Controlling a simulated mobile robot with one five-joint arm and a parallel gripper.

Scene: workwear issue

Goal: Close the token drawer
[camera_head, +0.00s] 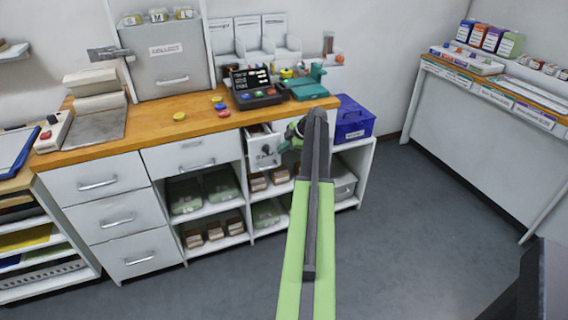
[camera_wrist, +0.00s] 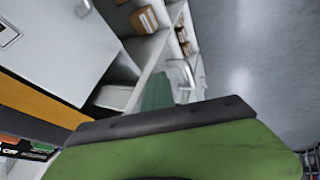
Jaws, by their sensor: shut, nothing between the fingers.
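The token drawer (camera_head: 264,156) is a small white drawer under the wooden counter, partly pulled out, with its open top showing in the head view. Its front has a metal handle, and a similar handle (camera_wrist: 183,73) shows beside my gripper in the wrist view. My gripper (camera_head: 291,138) is just to the right of the drawer front, partly hidden behind my arm. In the wrist view a green finger part (camera_wrist: 158,92) points toward the handle. The gripper is shut and empty. I cannot tell whether it touches the drawer.
The counter (camera_head: 155,133) holds a dark token tray (camera_head: 257,97), a teal device (camera_head: 305,89) and loose coloured tokens. Shelves with bins (camera_head: 220,185) and brown boxes lie below. A blue crate (camera_head: 352,122) stands at the right end. The grey floor (camera_head: 420,230) to the right is clear.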

